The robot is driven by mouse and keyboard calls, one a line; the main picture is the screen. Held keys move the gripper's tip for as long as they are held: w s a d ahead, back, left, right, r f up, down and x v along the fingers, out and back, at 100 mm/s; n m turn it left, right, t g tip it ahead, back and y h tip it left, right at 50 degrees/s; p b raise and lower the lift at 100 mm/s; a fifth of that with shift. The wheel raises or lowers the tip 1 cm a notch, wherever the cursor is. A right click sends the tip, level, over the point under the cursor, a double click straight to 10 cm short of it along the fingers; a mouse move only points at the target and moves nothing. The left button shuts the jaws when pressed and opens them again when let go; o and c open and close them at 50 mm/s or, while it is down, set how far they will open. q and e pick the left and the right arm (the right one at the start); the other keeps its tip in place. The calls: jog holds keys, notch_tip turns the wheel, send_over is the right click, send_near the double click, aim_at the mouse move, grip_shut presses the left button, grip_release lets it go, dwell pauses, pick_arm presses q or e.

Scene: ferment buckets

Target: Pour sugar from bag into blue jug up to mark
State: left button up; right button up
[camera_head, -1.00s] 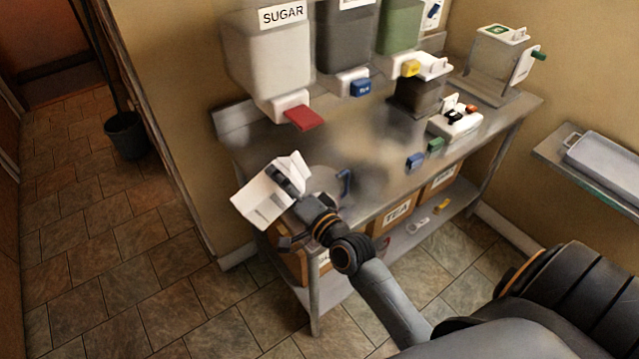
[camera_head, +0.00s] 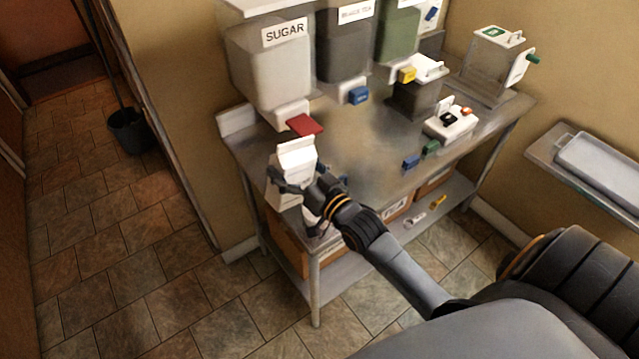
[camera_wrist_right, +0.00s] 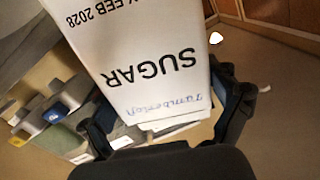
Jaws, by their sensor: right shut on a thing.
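A white carton-like sugar bag (camera_head: 296,157) is in my right gripper (camera_head: 297,190), at the front left of the steel table. The gripper is shut on it, and the bag looks roughly upright with its folded top up. In the right wrist view the bag (camera_wrist_right: 140,65) shows the word SUGAR and blue handwriting, with a dark finger on each side. My left gripper is not in view.
A SUGAR dispenser (camera_head: 270,75) with a red tap (camera_head: 304,125) hangs just behind the bag. A grey dispenser (camera_head: 345,50) and a green one (camera_head: 397,38) are beside it. A white box (camera_head: 450,122) and small blue and green blocks stand right. The table's middle is clear.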

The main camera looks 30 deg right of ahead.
aim_at(288, 176)
jog(key=shift+s+a+r+n, duration=0.25)
jog(key=shift+s+a+n, duration=0.2)
jog(key=shift+s, duration=0.25)
jog(key=shift+s+a+r+n, duration=0.3)
jog(key=shift+s+a+n, duration=0.15)
jog(key=shift+s, duration=0.3)
jog(key=shift+s+a+r+n, duration=0.3)
jog(key=shift+s+n, duration=0.2)
jog(key=shift+s, duration=0.2)
